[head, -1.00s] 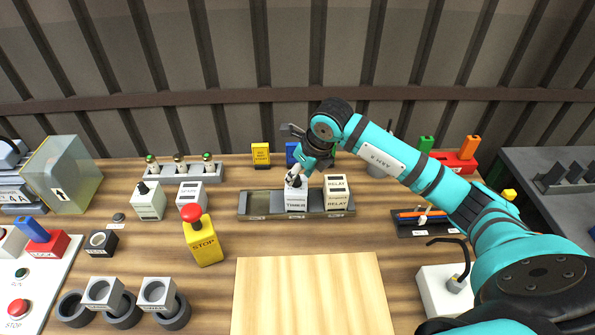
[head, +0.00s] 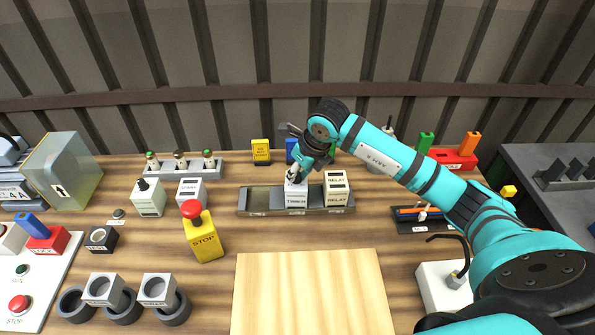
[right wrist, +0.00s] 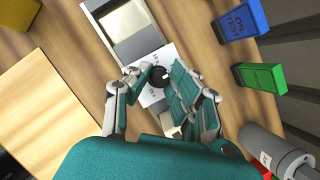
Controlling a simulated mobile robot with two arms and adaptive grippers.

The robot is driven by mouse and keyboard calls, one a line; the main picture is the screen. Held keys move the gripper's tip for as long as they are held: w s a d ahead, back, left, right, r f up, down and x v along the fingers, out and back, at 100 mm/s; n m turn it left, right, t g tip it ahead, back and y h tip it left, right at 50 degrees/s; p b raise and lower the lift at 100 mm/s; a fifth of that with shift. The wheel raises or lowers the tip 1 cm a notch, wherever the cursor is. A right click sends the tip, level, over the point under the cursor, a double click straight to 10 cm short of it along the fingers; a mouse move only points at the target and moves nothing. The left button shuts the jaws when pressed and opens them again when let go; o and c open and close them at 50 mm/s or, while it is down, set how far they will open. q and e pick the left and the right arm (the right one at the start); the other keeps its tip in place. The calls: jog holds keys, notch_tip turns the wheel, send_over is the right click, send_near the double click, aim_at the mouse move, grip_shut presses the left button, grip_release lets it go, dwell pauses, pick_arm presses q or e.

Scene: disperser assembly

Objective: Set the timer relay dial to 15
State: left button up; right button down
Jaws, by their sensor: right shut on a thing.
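The white timer relay (head: 296,200) stands upright in the left-to-middle part of a grey tray (head: 257,201), beside the cream relay (head: 337,195). In the right wrist view, the timer's white top (right wrist: 171,52) carries a black round dial (right wrist: 159,76) with small markings around it. My right gripper (head: 295,177) comes down on the timer from above. In the right wrist view its fingers (right wrist: 160,80) are closed around the dial from both sides. The fingers cover part of the scale, so the dial's setting cannot be read. My left gripper is not in view.
A yellow stop button box (head: 205,243) stands front left of the tray, and a bare wooden board (head: 312,295) lies in front. Blue (right wrist: 243,17) and green (right wrist: 262,77) blocks stand behind the tray. A black tray (head: 410,228) lies to its right.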

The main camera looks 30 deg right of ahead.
jog(key=shift+m, duration=0.3)
jog(key=c, duration=1.2)
grip_release()
jog(key=v, duration=1.2)
jog(key=shift+a, duration=0.1)
